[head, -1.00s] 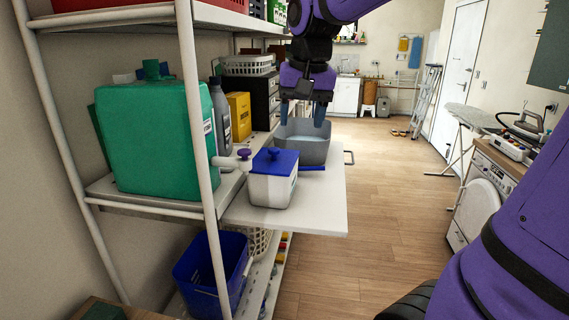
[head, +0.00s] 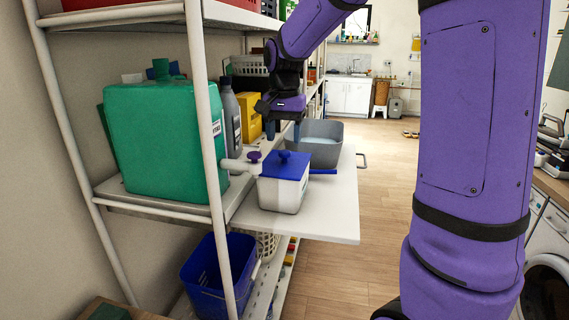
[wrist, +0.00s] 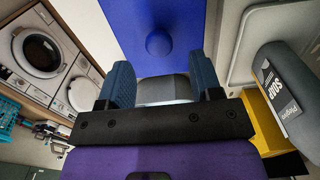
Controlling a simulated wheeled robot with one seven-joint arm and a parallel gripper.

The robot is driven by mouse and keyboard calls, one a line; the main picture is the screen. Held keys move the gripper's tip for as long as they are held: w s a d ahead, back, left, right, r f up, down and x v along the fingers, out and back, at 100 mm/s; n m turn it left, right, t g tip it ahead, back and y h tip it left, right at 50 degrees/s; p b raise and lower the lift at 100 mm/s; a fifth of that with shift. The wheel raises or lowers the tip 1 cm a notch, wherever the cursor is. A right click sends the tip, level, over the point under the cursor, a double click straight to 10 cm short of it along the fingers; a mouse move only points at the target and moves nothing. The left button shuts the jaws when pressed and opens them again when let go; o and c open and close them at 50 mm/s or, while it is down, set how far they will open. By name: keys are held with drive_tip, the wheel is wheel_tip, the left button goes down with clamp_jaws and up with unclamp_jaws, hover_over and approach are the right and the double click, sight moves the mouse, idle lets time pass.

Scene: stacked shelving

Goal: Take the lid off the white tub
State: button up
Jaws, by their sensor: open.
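The white tub (head: 281,196) stands on a white pull-out board (head: 325,218) in front of the shelf. Its blue lid (head: 298,169) is on it, with a round blue knob (head: 284,155) on top. My gripper (head: 283,132) is above and just behind the tub in the head view, pointing down, with its fingers apart and empty. In the wrist view the two blue fingers (wrist: 159,84) are spread, and the blue lid (wrist: 145,22) with its knob (wrist: 158,44) lies beyond them, not between them.
A grey basin (head: 318,142) stands behind the tub on the board. A green canister (head: 160,135) with a white spout and purple tap (head: 254,157) is to the left, close to the tub. A grey bottle (head: 230,120) and yellow box (head: 249,115) stand behind. A shelf post (head: 206,150) rises in front.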

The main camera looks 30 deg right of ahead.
sight(285, 151)
drive_tip(key=shift+f, duration=2.75)
drive_tip(key=c, duration=1)
drive_tip(key=shift+d+r, duration=0.1)
